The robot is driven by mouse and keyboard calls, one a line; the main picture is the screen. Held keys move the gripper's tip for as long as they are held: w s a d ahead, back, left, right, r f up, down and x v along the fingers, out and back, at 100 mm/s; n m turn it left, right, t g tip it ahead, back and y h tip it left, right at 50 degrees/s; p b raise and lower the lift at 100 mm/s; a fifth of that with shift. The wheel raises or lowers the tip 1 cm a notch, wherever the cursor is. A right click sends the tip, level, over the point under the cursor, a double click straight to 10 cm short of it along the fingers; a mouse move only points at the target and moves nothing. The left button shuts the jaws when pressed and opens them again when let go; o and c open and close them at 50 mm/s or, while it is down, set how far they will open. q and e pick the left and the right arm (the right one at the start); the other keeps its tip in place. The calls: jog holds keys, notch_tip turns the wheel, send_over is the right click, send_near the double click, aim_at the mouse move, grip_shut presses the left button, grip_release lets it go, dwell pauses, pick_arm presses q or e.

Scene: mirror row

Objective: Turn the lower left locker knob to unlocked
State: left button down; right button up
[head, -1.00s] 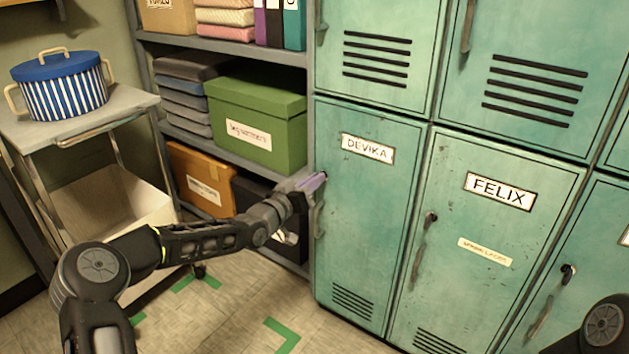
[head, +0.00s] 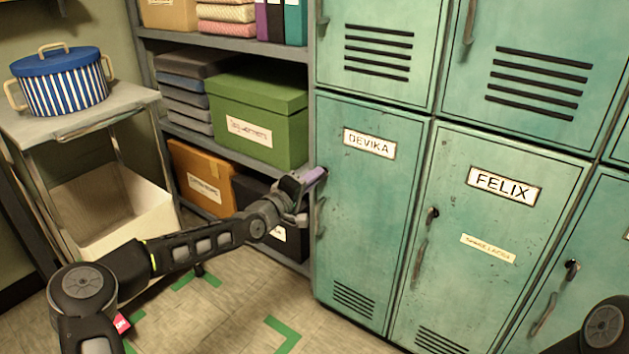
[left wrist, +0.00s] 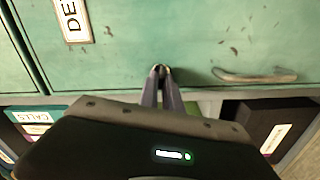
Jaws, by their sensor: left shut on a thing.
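The lower left locker (head: 365,220) is a green door with a DEVIKA label; it looks closed. My left gripper (head: 314,177) is at its left edge, above the door's pull handle (head: 319,217). In the left wrist view the two fingertips (left wrist: 161,73) are close together against the door, shut on a small dark knob (left wrist: 161,69). The fingers cover most of the knob, so its pointing direction cannot be told. The handle also shows in the left wrist view (left wrist: 255,77), right of the fingers. My right gripper is out of view.
The FELIX locker (head: 480,250) stands to the right, with its own knob (head: 433,213). Left of the lockers is a shelf with a green box (head: 258,120) and a black box (head: 262,205). A cart with a blue pot (head: 60,82) stands at far left.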

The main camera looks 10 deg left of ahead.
pick_arm(q)
jog(key=shift+f+n+b, duration=0.1)
jog(key=shift+n+b, duration=0.45)
jog(key=shift+n, duration=0.95)
jog(key=c, duration=1.5)
grip_release()
jog(key=shift+c, duration=0.2)
jog(key=p+v, duration=0.1)
jog(key=v, duration=0.7)
jog(key=shift+p, duration=0.3)
